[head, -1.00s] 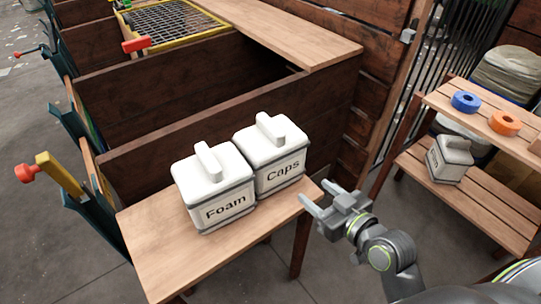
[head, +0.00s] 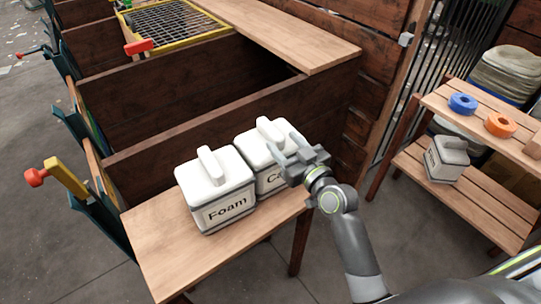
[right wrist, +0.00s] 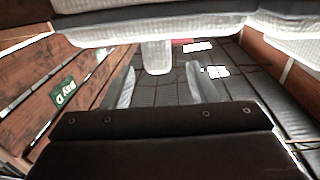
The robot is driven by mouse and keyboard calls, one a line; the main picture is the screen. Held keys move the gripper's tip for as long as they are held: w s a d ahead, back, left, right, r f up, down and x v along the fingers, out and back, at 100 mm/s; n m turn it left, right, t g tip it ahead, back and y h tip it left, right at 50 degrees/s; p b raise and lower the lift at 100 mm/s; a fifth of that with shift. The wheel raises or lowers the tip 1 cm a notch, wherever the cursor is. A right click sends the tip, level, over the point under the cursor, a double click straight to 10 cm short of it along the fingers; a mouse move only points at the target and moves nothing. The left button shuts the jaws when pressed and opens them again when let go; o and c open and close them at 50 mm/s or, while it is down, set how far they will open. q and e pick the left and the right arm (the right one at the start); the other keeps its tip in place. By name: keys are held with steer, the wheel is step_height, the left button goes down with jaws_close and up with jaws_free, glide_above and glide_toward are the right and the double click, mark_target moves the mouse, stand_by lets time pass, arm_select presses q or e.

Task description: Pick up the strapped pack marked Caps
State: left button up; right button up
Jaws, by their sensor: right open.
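The white strapped pack marked Caps (head: 259,151) stands upright on the wooden bench, with a bar handle on its lid. My right gripper (head: 281,160) is open and empty at its right side, covering part of its label. In the right wrist view, a pale handle (right wrist: 157,57) shows beyond and between the open fingers (right wrist: 160,88), with white pack surfaces along the top. I cannot tell whether the fingers touch the pack. A similar pack marked Foam (head: 216,190) stands close at its left. My left gripper is out of view.
The wooden bench (head: 170,255) is clear in front of the packs. A tall wooden bin wall (head: 190,130) stands right behind them. At right, a shelf (head: 480,205) holds another white pack (head: 447,158), a blue ring (head: 463,104) and an orange ring (head: 501,125).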

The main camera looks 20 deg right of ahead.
mark_target(274, 130)
steer(key=shift+p+x, duration=0.8)
steer(key=shift+x, duration=1.6)
steer(key=shift+w+f, duration=0.1)
steer(key=shift+w, duration=0.35)
steer(key=shift+c, duration=0.2)
jaws_close()
